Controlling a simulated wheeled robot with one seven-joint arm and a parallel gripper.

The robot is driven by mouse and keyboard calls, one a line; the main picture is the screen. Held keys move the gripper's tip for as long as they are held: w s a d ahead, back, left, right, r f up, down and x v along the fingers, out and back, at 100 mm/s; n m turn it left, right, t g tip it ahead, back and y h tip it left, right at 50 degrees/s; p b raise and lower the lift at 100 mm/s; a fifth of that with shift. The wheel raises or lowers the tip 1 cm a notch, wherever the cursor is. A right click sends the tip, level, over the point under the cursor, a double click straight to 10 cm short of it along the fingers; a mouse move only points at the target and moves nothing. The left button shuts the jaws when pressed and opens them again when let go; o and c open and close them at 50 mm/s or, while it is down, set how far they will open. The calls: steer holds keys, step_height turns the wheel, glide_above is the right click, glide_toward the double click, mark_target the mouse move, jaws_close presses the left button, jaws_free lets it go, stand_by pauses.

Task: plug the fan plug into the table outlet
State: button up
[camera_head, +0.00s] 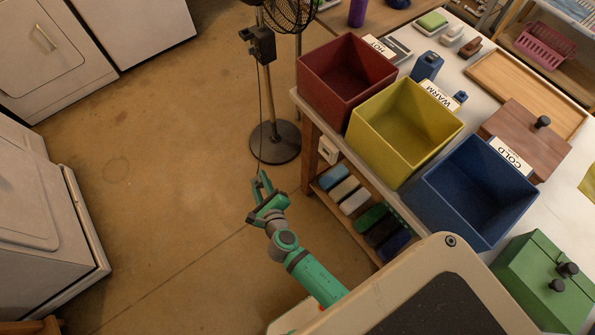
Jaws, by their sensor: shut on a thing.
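The black fan (287,14) stands at the top on a pole with a round dark base (275,142). Its thin dark cord (260,120) hangs from the box on the pole down to my gripper. My green gripper (263,184) is shut on the fan plug at the cord's lower end, over the floor below the fan base. The plug itself is too small and covered by the fingers to make out. The white table outlet (327,150) is on the side of the wooden table's leg, up and to the right of my gripper and apart from it.
The table (297,98) carries a red bin (335,90), a yellow bin (385,148) and a blue bin (470,215). A low shelf under it holds several coloured blocks (354,201). White appliances (45,45) stand at the left. The floor (160,190) left of my gripper is clear.

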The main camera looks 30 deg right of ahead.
mark_target(327, 149)
steer(key=s+d+r+n+t+h, duration=0.2)
steer(key=s+d+r+n+t, duration=0.1)
steer(key=s+d+r+n, duration=0.4)
steer(key=shift+d+r+n+h, duration=0.3)
steer(key=shift+d+r+n, duration=0.45)
steer(key=shift+d+n, duration=0.7)
steer(key=shift+s+d, duration=0.1)
steer(key=shift+d, duration=0.05)
steer(key=shift+w+d, duration=0.2)
steer(key=shift+d, duration=2.65)
steer(key=shift+w+d, duration=0.1)
steer(key=shift+d, duration=1.3)
steer(key=o, duration=1.1)
